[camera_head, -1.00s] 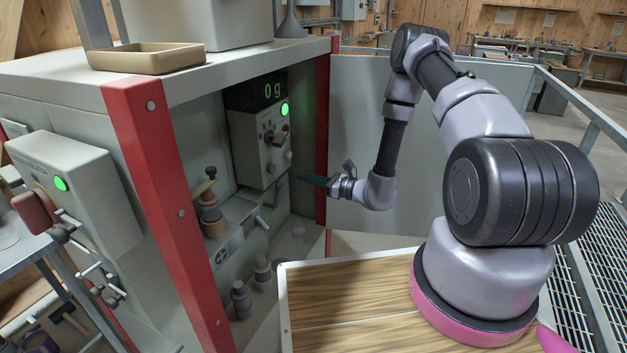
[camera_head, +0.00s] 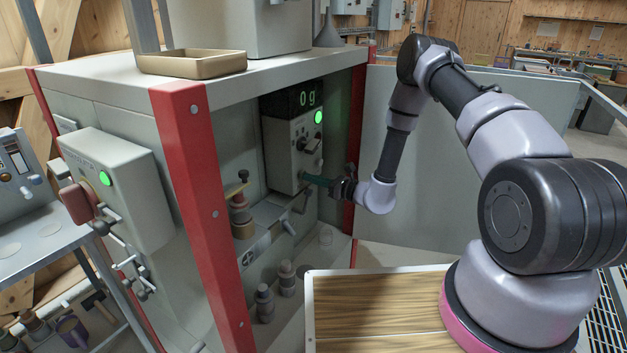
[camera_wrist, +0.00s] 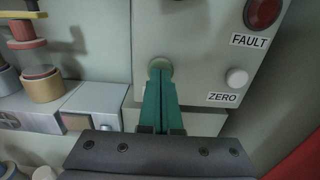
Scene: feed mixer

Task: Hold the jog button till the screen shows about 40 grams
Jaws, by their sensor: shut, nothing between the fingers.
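The screen (camera_head: 307,98) on the control box (camera_head: 283,152) reads 0 g in green. My gripper (camera_head: 304,178) has teal fingers, shut and empty, with their tips at the lower part of the box. In the wrist view the fingertips (camera_wrist: 161,72) overlap a round pale-green button (camera_wrist: 160,64), partly hidden behind them. I cannot tell whether they touch or press it. A white button (camera_wrist: 237,78) above the label ZERO sits to the right, and a red FAULT lamp (camera_wrist: 263,12) is higher up.
A red post (camera_head: 202,215) stands at the machine's near corner. Below the box are a ledge with a stacked yellow-topped part (camera_head: 241,210) and small bottles (camera_head: 265,303). A second grey box (camera_head: 118,180) is on the left side. A tan tray (camera_head: 192,62) lies on top.

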